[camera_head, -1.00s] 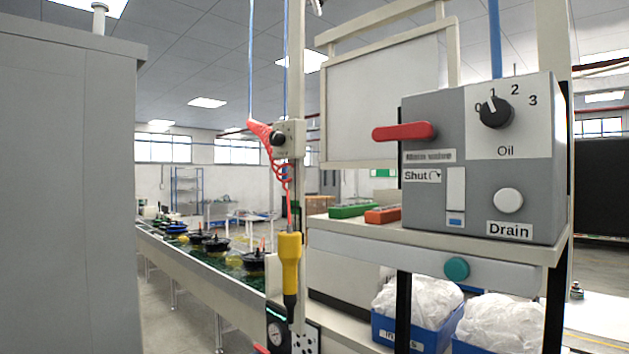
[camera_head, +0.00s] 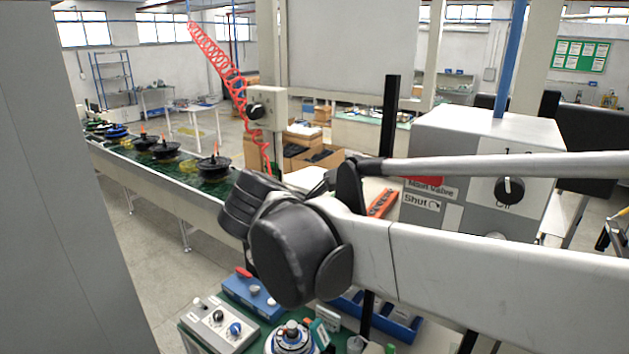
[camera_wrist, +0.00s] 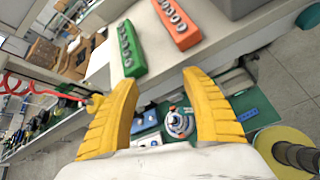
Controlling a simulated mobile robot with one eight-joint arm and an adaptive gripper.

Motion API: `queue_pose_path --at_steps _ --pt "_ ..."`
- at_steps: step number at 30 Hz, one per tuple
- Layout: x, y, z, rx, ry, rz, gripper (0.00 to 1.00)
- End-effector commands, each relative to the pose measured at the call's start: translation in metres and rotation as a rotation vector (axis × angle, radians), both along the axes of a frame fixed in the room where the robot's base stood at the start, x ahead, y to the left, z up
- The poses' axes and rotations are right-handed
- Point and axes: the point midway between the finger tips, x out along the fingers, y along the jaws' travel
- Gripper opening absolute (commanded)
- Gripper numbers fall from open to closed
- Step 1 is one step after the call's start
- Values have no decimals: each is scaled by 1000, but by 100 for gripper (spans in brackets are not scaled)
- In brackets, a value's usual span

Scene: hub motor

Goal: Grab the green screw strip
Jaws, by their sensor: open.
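The green screw strip (camera_wrist: 127,50), a narrow green block with a row of round metal screws, lies on the light shelf in the wrist view, up and between my fingertips in the picture. My gripper (camera_wrist: 157,85) has yellow ribbed fingers spread wide apart, with nothing between them. The strip is beyond the fingertips and not touched, nearer the left finger. In the head view my own arm covers the place where the green strip was seen, so it is hidden there.
An orange screw strip (camera_wrist: 178,22) lies right of the green one; it shows partly in the head view (camera_head: 381,203). The grey valve box (camera_head: 470,150) stands close by on the shelf. A red coiled hose (camera_head: 215,62) hangs to the left. Below is a green-topped bench (camera_wrist: 243,101) with devices.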

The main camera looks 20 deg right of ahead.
Motion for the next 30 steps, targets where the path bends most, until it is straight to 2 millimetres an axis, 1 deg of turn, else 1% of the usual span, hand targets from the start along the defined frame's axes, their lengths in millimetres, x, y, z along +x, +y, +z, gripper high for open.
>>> queue_pose_path --at_steps 1,4,6,8,11,15,22,27,30 --pt "12 4 11 -93 42 45 56" --pt "29 10 31 -263 123 115 56" --pt "37 13 41 -341 160 144 56" --pt "42 12 44 -378 179 155 56" --pt "50 1 42 -395 190 156 56" --pt "63 -17 32 -393 188 158 56" --pt "73 -33 24 -390 188 158 56" --pt "83 -57 17 -390 186 156 56" --pt "91 -66 10 -391 187 158 56"
